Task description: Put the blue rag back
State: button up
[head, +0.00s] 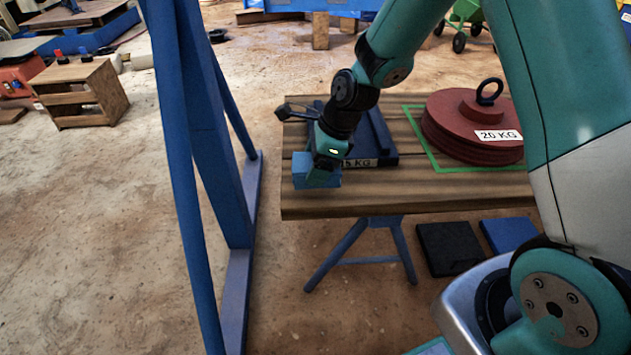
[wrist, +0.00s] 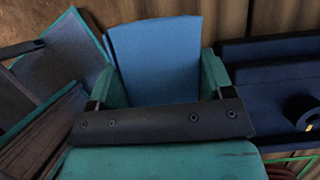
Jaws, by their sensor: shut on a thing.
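The blue rag (head: 301,170) is a small, light blue block-like piece in the head view. It also shows in the wrist view (wrist: 155,52), between the two green fingers. My gripper (head: 318,172) is shut on the rag, pointing down at the left end of the wooden table (head: 440,190). It also shows in the wrist view (wrist: 160,85). I cannot tell whether the rag touches the table top. The rag's lower part is hidden by the gripper in the wrist view.
A dark blue weight (head: 379,140) with a partly hidden KG label lies just behind my gripper. A red 20 KG weight (head: 470,130) stands inside a green outline. A blue steel frame (head: 215,160) rises left of the table. Black (head: 449,248) and blue (head: 512,235) mats lie on the floor.

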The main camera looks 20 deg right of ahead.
notch_tip(320, 180, down, 4)
jog(key=shift+f+b, duration=0.2)
jog(key=shift+b, duration=0.5)
jog(key=o, duration=0.8)
jog(key=shift+o, duration=0.2)
jog(key=shift+r, duration=0.1)
jog(key=p+v, duration=0.4)
jog(key=v, duration=0.7)
jog(key=shift+r, duration=0.45)
jog(key=s+a+r+n, duration=0.2)
jog(key=s+r+n, duration=0.3)
jog(key=s+n, duration=0.2)
jog(key=s+a+r+n+g, duration=0.1)
jog(key=s+a+r+n, duration=0.2)
jog(key=s+r+n, duration=0.2)
jog(key=s+a+r+n, duration=0.3)
jog(key=s+r+n, duration=0.2)
jog(key=s+n, duration=0.6)
jog(key=n, duration=0.5)
jog(key=shift+s+a+n, duration=0.25)
jog(key=shift+n, duration=0.05)
